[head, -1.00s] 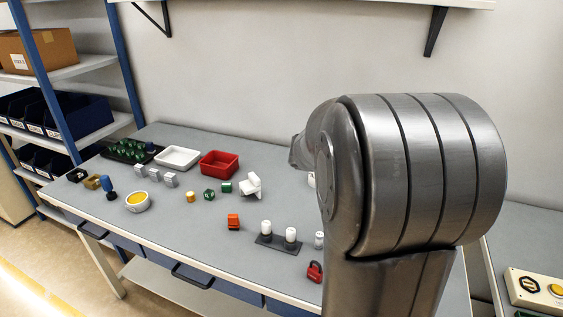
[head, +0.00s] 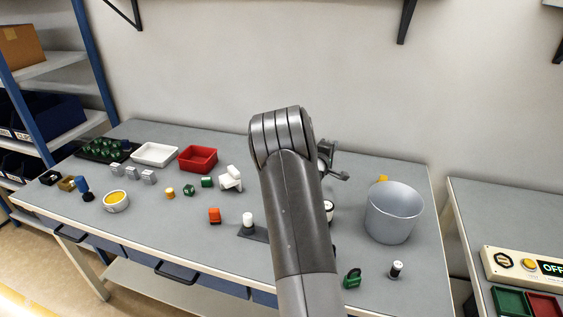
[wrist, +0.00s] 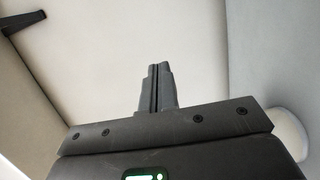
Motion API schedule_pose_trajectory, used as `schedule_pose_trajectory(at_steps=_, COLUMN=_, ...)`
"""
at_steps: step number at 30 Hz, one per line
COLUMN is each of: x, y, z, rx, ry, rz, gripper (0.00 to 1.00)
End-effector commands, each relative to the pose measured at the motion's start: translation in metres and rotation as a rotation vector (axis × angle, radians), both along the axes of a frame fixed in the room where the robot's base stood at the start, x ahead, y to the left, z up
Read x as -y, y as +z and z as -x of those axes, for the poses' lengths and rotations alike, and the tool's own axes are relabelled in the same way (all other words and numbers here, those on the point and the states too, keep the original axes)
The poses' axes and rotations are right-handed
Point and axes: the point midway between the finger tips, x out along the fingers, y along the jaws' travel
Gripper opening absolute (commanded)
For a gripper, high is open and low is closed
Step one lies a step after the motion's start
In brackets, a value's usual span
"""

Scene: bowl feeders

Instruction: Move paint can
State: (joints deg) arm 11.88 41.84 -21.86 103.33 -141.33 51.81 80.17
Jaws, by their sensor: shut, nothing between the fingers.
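A low round white tub with yellow inside (head: 116,201) stands near the front left of the bench. A large grey open bucket (head: 393,214) stands at the bench's right end. I cannot tell for sure which is the paint can; the tub looks most like an open can of paint. My gripper (head: 344,177) shows partly behind my arm, above the back of the bench and left of the bucket. In the wrist view its fingers (wrist: 158,72) are together and empty, with pale wall beyond. My arm hides part of the bench's middle.
On the grey bench (head: 140,235), a red bin (head: 198,158), a white tray (head: 155,154) and a dark tray of green parts (head: 103,149) stand at the back left. Small blocks are scattered mid-bench. A green padlock-like item (head: 352,278) lies at the front right. A control panel (head: 525,265) is far right.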

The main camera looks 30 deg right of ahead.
Motion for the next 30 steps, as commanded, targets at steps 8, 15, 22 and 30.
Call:
schedule_pose_trajectory(at_steps=8, x=-0.038, y=0.000, z=-0.037, rx=0.001, ry=0.004, rz=0.000, gripper=0.00)
schedule_pose_trajectory(at_steps=15, x=-0.075, y=0.000, z=-0.075, rx=0.002, ry=0.003, rz=0.000, gripper=0.00)
schedule_pose_trajectory(at_steps=22, x=-0.111, y=0.001, z=-0.110, rx=0.002, ry=0.002, rz=0.000, gripper=0.00)
schedule_pose_trajectory(at_steps=30, x=-0.145, y=-0.011, z=-0.144, rx=-0.005, ry=-0.003, rz=-0.002, gripper=0.00)
